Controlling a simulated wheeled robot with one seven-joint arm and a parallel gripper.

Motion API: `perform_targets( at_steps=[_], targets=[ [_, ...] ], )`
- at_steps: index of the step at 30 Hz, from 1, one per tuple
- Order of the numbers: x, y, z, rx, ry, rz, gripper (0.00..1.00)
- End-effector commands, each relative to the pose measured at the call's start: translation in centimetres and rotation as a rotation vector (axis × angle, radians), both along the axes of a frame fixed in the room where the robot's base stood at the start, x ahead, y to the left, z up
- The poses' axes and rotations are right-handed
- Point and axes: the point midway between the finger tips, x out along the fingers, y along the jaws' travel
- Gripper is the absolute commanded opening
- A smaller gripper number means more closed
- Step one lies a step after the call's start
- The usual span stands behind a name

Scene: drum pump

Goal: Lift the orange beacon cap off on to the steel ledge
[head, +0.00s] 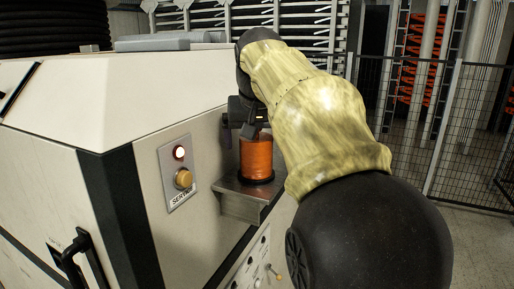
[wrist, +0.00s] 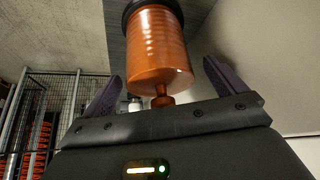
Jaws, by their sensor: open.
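The orange beacon cap (head: 256,160) stands upright over the steel ledge (head: 240,207), with a black ring at its foot. I cannot tell what is inside the cap. My gripper (head: 241,132) is just above the cap, partly hidden behind my arm. In the wrist view the cap (wrist: 157,48) shows its ribbed side and a small knob (wrist: 162,97) facing the palm. My gripper (wrist: 163,72) is open there, with its dark purple fingers on either side of the knob and a visible gap at each side.
The ledge juts from a white machine cabinet (head: 90,100). A small toggle switch (head: 273,271) is below. A mesh fence (head: 440,130) stands behind at right.

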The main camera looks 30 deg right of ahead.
Motion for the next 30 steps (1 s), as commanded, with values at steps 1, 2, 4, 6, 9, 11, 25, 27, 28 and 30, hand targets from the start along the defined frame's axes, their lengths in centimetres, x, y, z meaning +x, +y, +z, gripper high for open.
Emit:
perform_targets(
  at_steps=[1, 2, 4, 6, 9, 11, 25, 27, 28, 30],
  targets=[
    [0.0, 0.0, 0.0, 0.0, 0.0, -0.001, 0.96],
    [0.0, 0.0, 0.0, 0.0, 0.0, -0.001, 0.96],
    [0.0, -0.1, 0.0, 0.0, 0.0, -0.001, 0.96],
    [0.0, -0.1, 0.0, 0.0, 0.0, -0.001, 0.96],
    [0.0, 0.0, 0.0, 0.0, 0.0, -0.001, 0.89],
    [0.0, 0.0, 0.0, -0.001, 0.0, 0.0, 0.77],
    [0.0, 0.0, 0.2, 0.0, 0.0, 0.0, 0.48],
    [0.0, 0.0, 0.5, 0.0, -0.001, 0.0, 0.48],
    [0.0, 0.0, 0.7, 0.0, -0.001, -0.001, 0.48],
    [0.0, 0.0, 1.2, 0.0, -0.002, -0.001, 0.48]
  ],
)
